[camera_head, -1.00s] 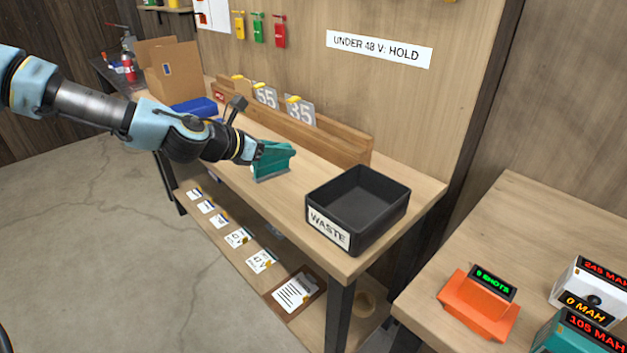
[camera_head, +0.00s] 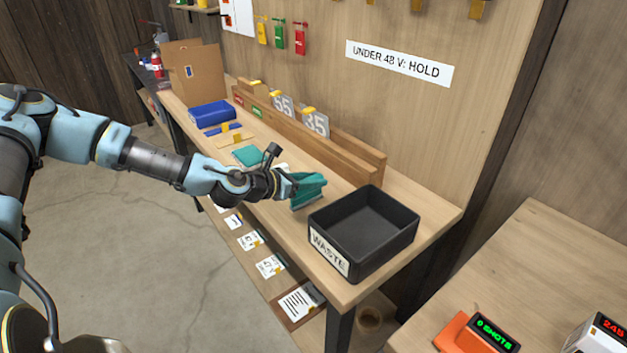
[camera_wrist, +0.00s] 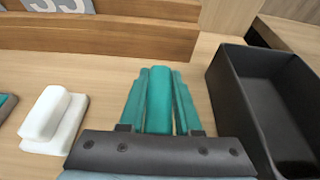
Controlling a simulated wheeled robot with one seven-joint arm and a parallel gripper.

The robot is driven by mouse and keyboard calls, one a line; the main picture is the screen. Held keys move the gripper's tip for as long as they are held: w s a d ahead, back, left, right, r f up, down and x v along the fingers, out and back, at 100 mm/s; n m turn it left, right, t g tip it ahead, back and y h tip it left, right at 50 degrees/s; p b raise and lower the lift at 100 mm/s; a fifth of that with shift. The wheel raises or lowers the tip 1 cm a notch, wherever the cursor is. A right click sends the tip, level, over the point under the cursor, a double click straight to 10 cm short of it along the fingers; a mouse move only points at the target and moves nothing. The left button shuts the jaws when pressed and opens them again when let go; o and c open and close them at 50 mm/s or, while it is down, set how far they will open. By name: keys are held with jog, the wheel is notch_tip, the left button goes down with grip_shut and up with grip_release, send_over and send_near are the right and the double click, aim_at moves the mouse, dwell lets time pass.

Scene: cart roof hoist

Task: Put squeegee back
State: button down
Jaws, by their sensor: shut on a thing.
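The teal squeegee (camera_head: 309,188) is in my gripper (camera_head: 290,186), just left of the black waste box and low over the bench top. A grey edge shows along its underside. I cannot tell whether it touches the bench. In the wrist view the squeegee's teal handle (camera_wrist: 160,100) stands between two narrow teal fingers of my gripper (camera_wrist: 160,85), which is shut on it. The dark bolted bar in front hides the lower part.
The black waste box (camera_head: 318,245) stands close on the right. A white block (camera_wrist: 45,125) lies to the left on the bench. A wooden rail (camera_head: 335,148) with number cards runs behind. A blue case (camera_head: 210,112) and cardboard box (camera_head: 195,75) stand farther back.

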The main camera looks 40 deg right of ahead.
jog(key=shift+f, duration=0.55)
jog(key=c, duration=0.6)
grip_release()
jog(key=s+b+v, duration=0.1)
jog(key=b+v, duration=0.2)
jog(key=v, duration=0.9)
jog(key=w+a+f+m+y, duration=0.1)
jog(key=a+f+m+y, duration=0.35)
jog(key=a, duration=0.35)
jog(key=w+a+f+m+y, duration=0.2)
jog(key=a+f+m+y, duration=0.1)
jog(key=a+m, duration=0.3)
jog(key=w+a+r+m+t+y, duration=0.1)
jog(key=w+a+r+m+y, duration=0.15)
jog(key=a, duration=0.65)
jog(key=w+a+r+m+t+y, duration=0.1)
jog(key=a+r+m+y, duration=0.2)
jog(key=a, duration=0.6)
jog(key=s+a+r+m, duration=0.2)
jog(key=s+a+r, duration=0.1)
jog(key=a+r, duration=0.4)
notch_tip(320, 180, up, 3)
jog(key=shift+r+m+y, duration=0.1)
jog(key=shift+m+y, duration=0.2)
jog(key=shift+y, duration=0.1)
